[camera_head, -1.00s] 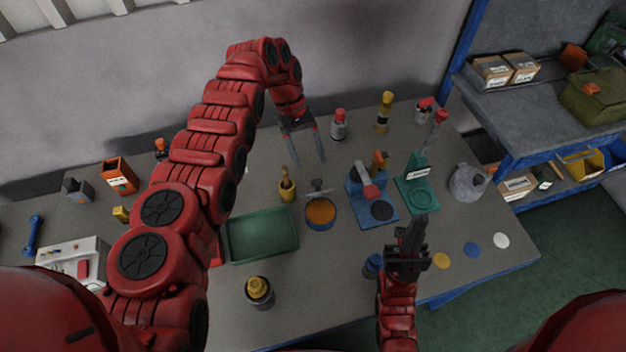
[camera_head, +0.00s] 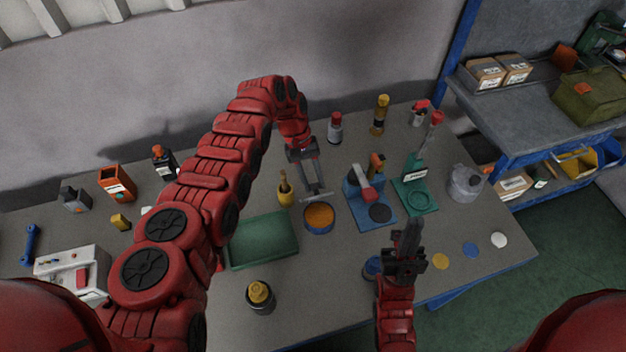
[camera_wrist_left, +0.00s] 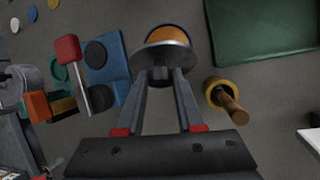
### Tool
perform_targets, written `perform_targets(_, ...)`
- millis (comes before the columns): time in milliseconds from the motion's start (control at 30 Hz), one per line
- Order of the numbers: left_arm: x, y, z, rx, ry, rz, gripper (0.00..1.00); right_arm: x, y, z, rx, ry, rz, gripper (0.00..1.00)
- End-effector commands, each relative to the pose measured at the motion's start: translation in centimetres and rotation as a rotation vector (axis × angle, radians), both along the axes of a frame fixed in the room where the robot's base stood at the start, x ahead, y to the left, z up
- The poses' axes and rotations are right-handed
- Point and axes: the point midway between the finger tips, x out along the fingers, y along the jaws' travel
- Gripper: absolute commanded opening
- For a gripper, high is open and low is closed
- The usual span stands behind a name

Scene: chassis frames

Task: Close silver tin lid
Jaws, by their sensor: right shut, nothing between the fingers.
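My left gripper (camera_head: 312,188) is just behind the lid, pointing at the tin. In the left wrist view its fingers (camera_wrist_left: 161,80) stand apart, with a dark knob-like part of the lid between their tips; contact cannot be made out. My right gripper (camera_head: 411,228) is shut and empty, over the table's front right.
A green tray (camera_head: 262,240) and a yellow cup with a brown handle (camera_head: 285,190) stand left of the tin. A blue device with a red-tipped lever (camera_head: 370,205) and a green stand (camera_head: 415,195) are to the right. A dark yellow-topped jar (camera_head: 260,297) is in front.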

Motion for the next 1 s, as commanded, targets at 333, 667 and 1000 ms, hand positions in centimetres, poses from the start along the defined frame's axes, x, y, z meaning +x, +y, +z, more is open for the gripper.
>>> perform_targets(333,0.01,0.03,0.01,0.0,0.0,0.0,0.0,0.0,0.0,0.0,0.0,0.0,0.0,0.0)
perform_targets(667,0.04,0.03,0.02,0.0,-0.001,0.0,0.0,0.0,0.0,0.01,0.0,0.0,0.0,0.0)
perform_targets(1000,0.05,0.05,0.02,0.001,-0.001,0.001,0.0,0.0,0.0,0.0,0.0,0.0,0.0,0.0)
